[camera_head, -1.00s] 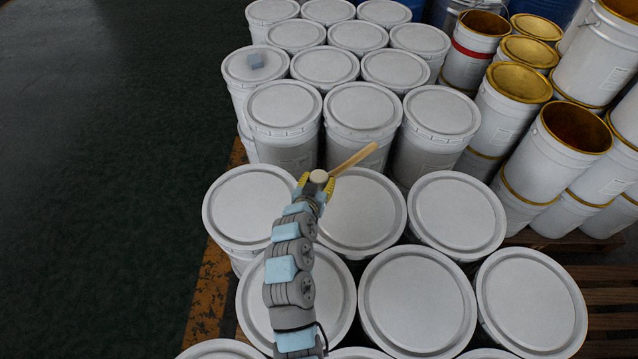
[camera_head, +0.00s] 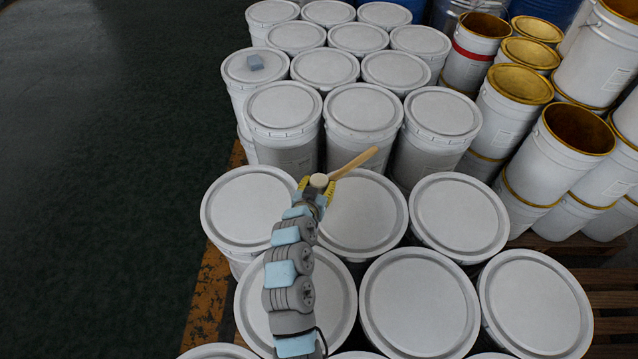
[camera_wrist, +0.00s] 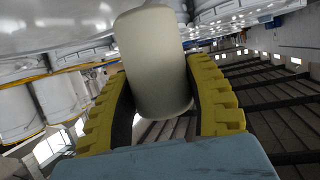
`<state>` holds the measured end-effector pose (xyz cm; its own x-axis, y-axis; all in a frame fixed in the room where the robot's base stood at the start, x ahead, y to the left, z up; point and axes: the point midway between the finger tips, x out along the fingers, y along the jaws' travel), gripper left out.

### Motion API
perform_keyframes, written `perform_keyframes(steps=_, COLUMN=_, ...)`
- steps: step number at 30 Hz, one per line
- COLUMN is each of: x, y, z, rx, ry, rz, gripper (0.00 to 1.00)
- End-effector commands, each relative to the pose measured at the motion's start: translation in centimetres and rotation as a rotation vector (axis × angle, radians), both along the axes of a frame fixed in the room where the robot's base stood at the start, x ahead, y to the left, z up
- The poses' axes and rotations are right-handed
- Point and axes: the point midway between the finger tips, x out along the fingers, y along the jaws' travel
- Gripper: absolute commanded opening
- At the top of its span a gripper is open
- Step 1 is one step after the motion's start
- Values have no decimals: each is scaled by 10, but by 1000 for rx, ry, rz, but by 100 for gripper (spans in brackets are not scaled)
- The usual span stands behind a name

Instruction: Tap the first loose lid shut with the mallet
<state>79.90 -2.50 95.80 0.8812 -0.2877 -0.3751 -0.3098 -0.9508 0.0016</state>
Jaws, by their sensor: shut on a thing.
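My gripper (camera_head: 318,186) is shut on the mallet, above the white lidded buckets in the head view. The mallet's pale round head (camera_head: 319,180) shows between the fingers, and its wooden handle (camera_head: 353,163) points up and to the right. In the wrist view the pale cylindrical head (camera_wrist: 153,62) sits between the yellow ridged fingers. White lids lie close by: one left of the gripper (camera_head: 245,207), one partly behind it (camera_head: 364,215), and one to the right (camera_head: 458,215). I cannot tell which lid is loose.
Several white lidded buckets stand packed on pallets. Open gold-lined buckets (camera_head: 578,130) are stacked at the right. The dark green floor (camera_head: 100,200) at the left is clear.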

Motion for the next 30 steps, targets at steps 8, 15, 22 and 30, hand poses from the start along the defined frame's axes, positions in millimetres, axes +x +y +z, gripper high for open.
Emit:
perform_keyframes(steps=8, x=0, y=0, z=-30, rx=-1, ry=-2, rz=0, gripper=12)
perform_keyframes(steps=15, x=0, y=0, z=-25, rx=1, ry=0, rz=0, gripper=12)
perform_keyframes(steps=22, x=1, y=0, z=-5, rx=1, ry=-4, rz=0, gripper=12)
perform_keyframes(steps=30, x=0, y=0, z=26, rx=0, ry=-3, rz=1, gripper=12)
